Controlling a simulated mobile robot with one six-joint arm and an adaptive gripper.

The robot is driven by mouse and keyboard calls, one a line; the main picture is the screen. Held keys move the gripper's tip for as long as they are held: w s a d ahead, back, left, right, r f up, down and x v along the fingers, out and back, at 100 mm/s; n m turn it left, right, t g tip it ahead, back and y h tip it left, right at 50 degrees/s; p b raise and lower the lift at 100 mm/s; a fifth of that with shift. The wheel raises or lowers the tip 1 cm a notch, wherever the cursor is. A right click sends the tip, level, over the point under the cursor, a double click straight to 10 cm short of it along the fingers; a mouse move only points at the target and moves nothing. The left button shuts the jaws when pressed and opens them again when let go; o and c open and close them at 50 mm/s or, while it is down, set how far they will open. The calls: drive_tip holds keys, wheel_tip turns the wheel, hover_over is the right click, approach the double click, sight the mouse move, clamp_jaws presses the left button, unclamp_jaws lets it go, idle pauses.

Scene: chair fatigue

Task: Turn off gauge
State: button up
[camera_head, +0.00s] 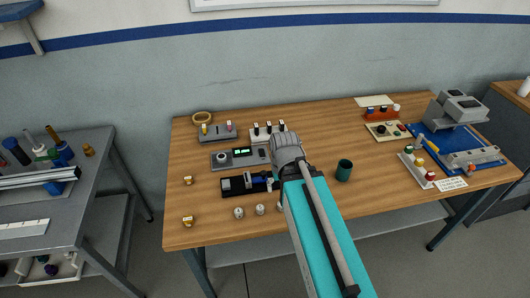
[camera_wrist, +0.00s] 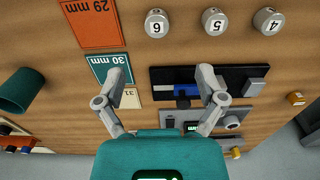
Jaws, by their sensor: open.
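A grey box with a round knob and a small green display, which looks like the gauge (camera_head: 223,159), sits left of centre on the wooden table. It also shows in the wrist view (camera_wrist: 232,122), partly hidden behind my right finger. The display is lit; its reading is too small to tell. A black fixture with a blue part (camera_head: 235,187) lies in front of it. My gripper (camera_wrist: 161,82) is open and empty, above the table, with its right finger over the black fixture. In the head view my arm hides the fingertips.
Numbered metal cylinders (camera_head: 239,213) stand along the front. Size cards (camera_wrist: 105,68) lie beside the black fixture. A green cup (camera_head: 344,171) stands right of my arm. A switch block (camera_head: 262,135) sits behind the gauge. Open wood lies at the table's left (camera_head: 186,150).

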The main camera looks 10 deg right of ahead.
drive_tip(key=shift+w, duration=0.2)
drive_tip(key=c, duration=0.4)
drive_tip(key=shift+w+r+n, duration=0.25)
drive_tip(key=shift+w+n, duration=0.25)
drive_tip(key=shift+w, duration=0.15)
drive_tip(key=c, duration=0.4)
drive_tip(key=w+r+n+p, duration=0.1)
drive_tip(key=w+n, duration=0.1)
drive_tip(key=w, duration=0.1)
drive_tip(key=w+r+n+p, duration=0.1)
drive_tip(key=w+n, duration=0.2)
drive_tip(key=w, duration=0.1)
drive_tip(key=w+r+n+p, duration=0.1)
drive_tip(key=w+n, duration=0.1)
drive_tip(key=w, duration=0.2)
drive_tip(key=shift+w+a+n+t, duration=0.1)
drive_tip(key=shift+a+n+t, duration=0.2)
drive_tip(key=shift+a+n, duration=0.1)
clamp_jaws()
drive_tip(key=w+r+n+p, duration=0.3)
drive_tip(key=w+n, duration=0.6)
drive_tip(key=w, duration=0.3)
drive_tip(key=shift+w+a+t, duration=0.2)
drive_tip(key=shift+a+t, duration=0.15)
drive_tip(key=shift+t, duration=0.05)
